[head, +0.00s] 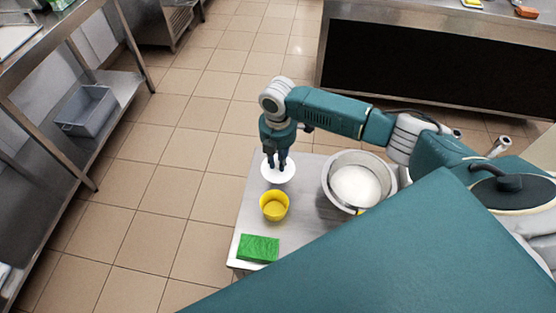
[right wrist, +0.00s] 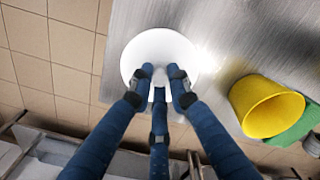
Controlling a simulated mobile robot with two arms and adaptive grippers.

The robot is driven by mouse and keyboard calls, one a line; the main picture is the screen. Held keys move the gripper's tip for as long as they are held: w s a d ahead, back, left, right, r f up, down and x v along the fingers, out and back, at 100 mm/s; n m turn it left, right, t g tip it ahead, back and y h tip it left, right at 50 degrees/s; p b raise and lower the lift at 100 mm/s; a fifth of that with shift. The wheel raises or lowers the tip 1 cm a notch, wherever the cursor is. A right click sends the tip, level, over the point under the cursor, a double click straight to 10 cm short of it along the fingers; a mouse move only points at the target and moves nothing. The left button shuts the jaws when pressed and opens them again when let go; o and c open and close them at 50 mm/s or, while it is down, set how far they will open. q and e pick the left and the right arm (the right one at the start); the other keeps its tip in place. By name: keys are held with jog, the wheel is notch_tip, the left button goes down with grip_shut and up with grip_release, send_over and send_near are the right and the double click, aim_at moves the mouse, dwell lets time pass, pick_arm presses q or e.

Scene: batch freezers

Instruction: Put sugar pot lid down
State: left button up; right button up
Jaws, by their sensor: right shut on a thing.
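The sugar pot lid (head: 278,176) is a round white disc near the far left part of the steel table (head: 246,222). My right gripper (head: 277,162) points down over the lid and is shut on its middle. In the right wrist view the fingers (right wrist: 159,78) close together at the near part of the white lid (right wrist: 158,48). I cannot tell whether the lid touches the table. The sugar pot (head: 356,186), a round metal pot with white contents, stands open to the right. My left gripper is not in view.
A yellow cup (head: 273,207) stands just in front of the lid, also in the right wrist view (right wrist: 262,106). A green sponge (head: 258,248) lies at the table's front left. A grey bin (head: 87,111) sits on the left shelf. Tiled floor lies left of the table.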

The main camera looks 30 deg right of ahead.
aim_at(277, 163)
jog(key=o, duration=0.8)
notch_tip(277, 163, up, 12)
jog(key=b, duration=0.1)
jog(key=shift+b, duration=0.35)
